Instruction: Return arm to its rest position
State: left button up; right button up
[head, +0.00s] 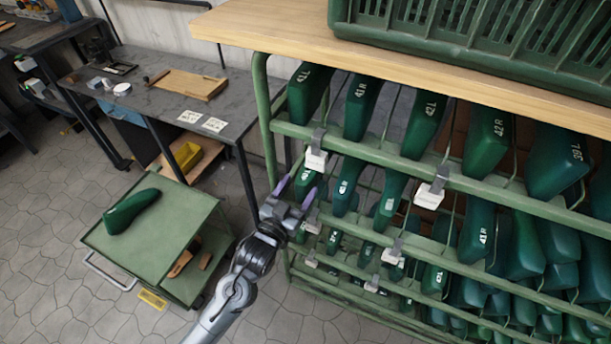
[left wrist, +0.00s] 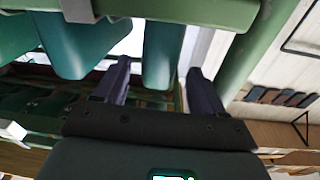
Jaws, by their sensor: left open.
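My left gripper (head: 294,193) is open, with its two dark purple fingers raised at the left end of the green rack (head: 262,120). In the head view its fingertips are near a green shoe last (head: 307,182) on the second row. In the left wrist view the fingers (left wrist: 158,72) stand apart, and a green last (left wrist: 162,50) shows beyond the gap between them. I cannot tell how far it is from the fingers. My right gripper is not in view.
A green cart (head: 165,245) with one green last (head: 130,210) on top stands at the left. Behind it is a dark workbench (head: 150,95) with a wooden board (head: 187,84). A green crate (head: 480,38) sits on the rack's wooden top (head: 300,32). Stone floor between cart and rack is clear.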

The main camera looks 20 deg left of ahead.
pick_arm(q)
jog(key=s+a+f+g+y+p, duration=0.1)
jog(key=s+a+f+g+p, duration=0.2)
jog(key=s+g, duration=0.8)
jog(key=s+f+g+y+p, duration=0.1)
jog(key=s+f+g+p, duration=0.25)
jog(key=s, duration=1.55)
notch_tip(320, 180, up, 39)
jog(key=p, duration=3.8)
jog(key=shift+s+a+f+g+p, duration=0.15)
jog(key=shift+s+a+g+p, duration=0.05)
jog(key=shift+s+g+p, duration=0.15)
